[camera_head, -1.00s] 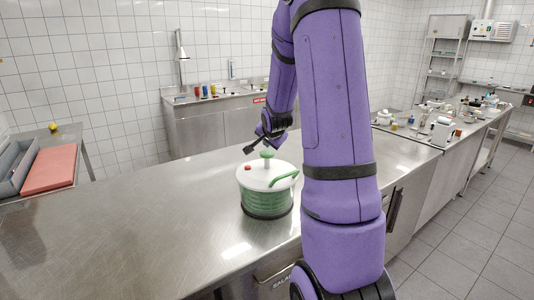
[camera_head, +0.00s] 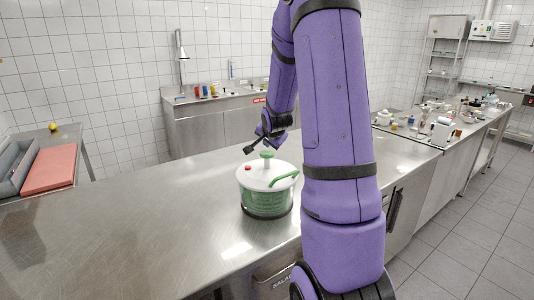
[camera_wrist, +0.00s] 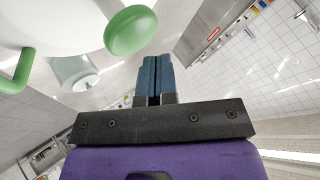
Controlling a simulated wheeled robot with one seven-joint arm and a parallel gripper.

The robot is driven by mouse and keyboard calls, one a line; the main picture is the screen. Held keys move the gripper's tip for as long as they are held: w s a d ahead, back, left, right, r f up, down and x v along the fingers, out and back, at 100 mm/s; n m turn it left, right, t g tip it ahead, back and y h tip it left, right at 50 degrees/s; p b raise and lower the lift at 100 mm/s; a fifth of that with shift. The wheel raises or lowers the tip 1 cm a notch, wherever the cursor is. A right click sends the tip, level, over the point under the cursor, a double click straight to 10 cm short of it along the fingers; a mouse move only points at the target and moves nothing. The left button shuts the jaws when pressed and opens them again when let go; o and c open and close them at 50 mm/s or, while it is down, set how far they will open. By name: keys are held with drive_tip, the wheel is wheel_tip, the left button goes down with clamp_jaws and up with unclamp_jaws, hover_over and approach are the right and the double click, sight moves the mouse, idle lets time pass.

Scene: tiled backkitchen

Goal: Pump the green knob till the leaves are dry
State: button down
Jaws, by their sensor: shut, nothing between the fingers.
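The salad spinner has a white lid (camera_head: 258,177) and a clear bowl (camera_head: 266,203) with green showing through its wall. It stands upright on the steel counter. The green knob (camera_head: 266,154) stands up from the middle of the lid. A green side handle (camera_head: 284,178) and a small red button (camera_head: 248,168) are also on the lid. My gripper (camera_head: 248,149) is shut and empty, just left of the knob at about its height. In the wrist view, the blue fingertips (camera_wrist: 155,76) are together and the knob (camera_wrist: 131,30) appears close beyond them. Single leaves cannot be made out.
The steel counter (camera_head: 130,225) is clear to the left of the spinner. A red board (camera_head: 50,168) and grey bin (camera_head: 15,165) are at the far left. A sink unit (camera_head: 210,122) stands behind, and a cluttered counter (camera_head: 438,140) is at the right.

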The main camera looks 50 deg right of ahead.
sight(268, 152)
drive_tip(key=shift+f, duration=0.1)
idle(0.7)
drive_tip(key=shift+f, duration=0.3)
drive_tip(key=shift+f, duration=1.8)
idle(1.9)
drive_tip(key=shift+r, duration=2.2)
drive_tip(key=shift+r, duration=0.1)
drive_tip(key=shift+r, duration=2.4)
